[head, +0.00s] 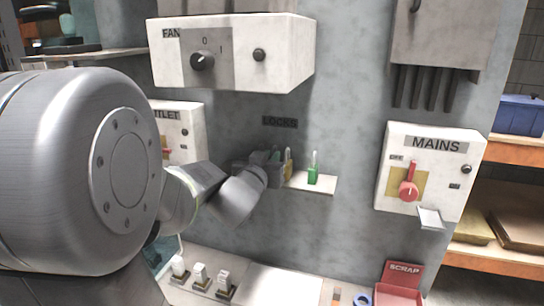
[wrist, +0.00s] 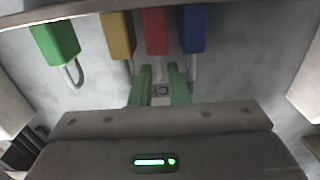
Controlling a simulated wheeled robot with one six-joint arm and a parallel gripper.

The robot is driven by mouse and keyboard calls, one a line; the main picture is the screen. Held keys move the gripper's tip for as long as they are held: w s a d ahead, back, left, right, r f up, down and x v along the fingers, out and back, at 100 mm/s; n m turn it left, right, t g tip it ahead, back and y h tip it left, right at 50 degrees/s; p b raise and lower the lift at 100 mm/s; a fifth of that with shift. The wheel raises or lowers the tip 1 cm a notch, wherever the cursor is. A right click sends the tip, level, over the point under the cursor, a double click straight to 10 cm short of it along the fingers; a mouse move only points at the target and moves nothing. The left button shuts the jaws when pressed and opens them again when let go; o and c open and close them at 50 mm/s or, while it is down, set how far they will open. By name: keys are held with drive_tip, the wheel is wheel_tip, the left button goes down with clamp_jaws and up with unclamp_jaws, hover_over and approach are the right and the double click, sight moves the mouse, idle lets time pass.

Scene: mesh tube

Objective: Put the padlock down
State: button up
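A red padlock (wrist: 154,30) stands on the locks shelf in the wrist view, in line with my gripper. The two green fingers of my gripper (wrist: 160,72) are a little apart, with their tips close to its lower edge in the picture. Its shackle is not clear there, so I cannot tell whether the fingers grip it. A blue padlock (wrist: 194,28), a yellow padlock (wrist: 117,35) and a green padlock (wrist: 56,44) stand beside it. In the head view my gripper (head: 275,155) hides the red and blue ones.
The narrow shelf (head: 323,184) juts from the grey wall under the LOCKS label, bare to the right of the green padlock. The FAN box (head: 285,65) overhangs above. The MAINS box (head: 445,170) is at the right. Below are a counter (head: 285,285) and a red SCRAP bin (head: 400,285).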

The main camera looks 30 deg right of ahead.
drive_tip(key=v, duration=1)
drive_tip(key=shift+s, duration=0.15)
